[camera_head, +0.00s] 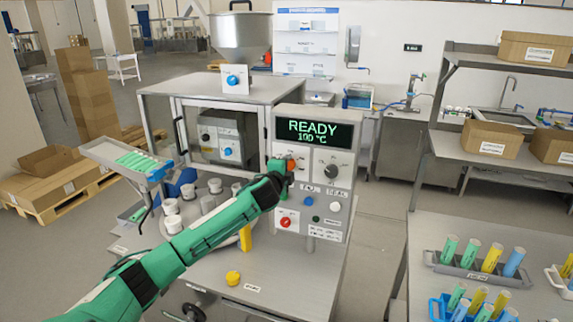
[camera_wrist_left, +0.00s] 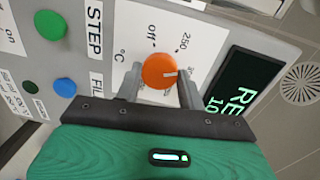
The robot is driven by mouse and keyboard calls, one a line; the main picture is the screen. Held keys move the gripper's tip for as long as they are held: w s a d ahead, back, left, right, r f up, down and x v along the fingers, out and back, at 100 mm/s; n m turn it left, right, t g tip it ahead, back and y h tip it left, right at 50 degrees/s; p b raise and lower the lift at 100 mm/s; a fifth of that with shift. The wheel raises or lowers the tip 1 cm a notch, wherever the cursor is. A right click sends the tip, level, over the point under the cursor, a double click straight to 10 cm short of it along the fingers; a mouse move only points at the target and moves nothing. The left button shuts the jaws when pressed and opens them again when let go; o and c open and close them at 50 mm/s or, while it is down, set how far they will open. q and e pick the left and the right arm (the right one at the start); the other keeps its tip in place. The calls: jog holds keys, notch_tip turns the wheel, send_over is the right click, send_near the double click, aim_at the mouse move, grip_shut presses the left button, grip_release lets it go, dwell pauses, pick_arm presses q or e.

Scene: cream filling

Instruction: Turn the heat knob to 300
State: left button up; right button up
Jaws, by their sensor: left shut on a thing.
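The orange heat knob (camera_wrist_left: 158,70) sits on a white dial plate marked "°C", "Off" and "250", with another label partly hidden by a finger. Its white pointer line points right in the left wrist view, towards the finger and the partly hidden label. My left gripper (camera_wrist_left: 161,80) has its two fingers on either side of the knob and is shut on it. In the head view my left gripper (camera_head: 284,175) reaches the panel and covers much of the knob (camera_head: 291,164). The display (camera_head: 313,132) reads "READY" and "100 °C". My right gripper is not in view.
A dark knob (camera_head: 331,171) is right of the heat knob on the panel. Below are a blue button (camera_head: 308,201), a white button (camera_head: 335,207) and a red knob (camera_head: 285,222). White cups (camera_head: 172,206) stand on the table left of the panel, beyond my left arm.

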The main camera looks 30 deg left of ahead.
pick_arm(q)
jog(key=m+p, duration=0.1)
jog(key=m, duration=0.3)
jog(key=shift+y+p, duration=0.3)
jog(key=shift+f, duration=0.15)
dwell(0.3)
jog(key=o, duration=1)
jog(key=shift+c, duration=0.2)
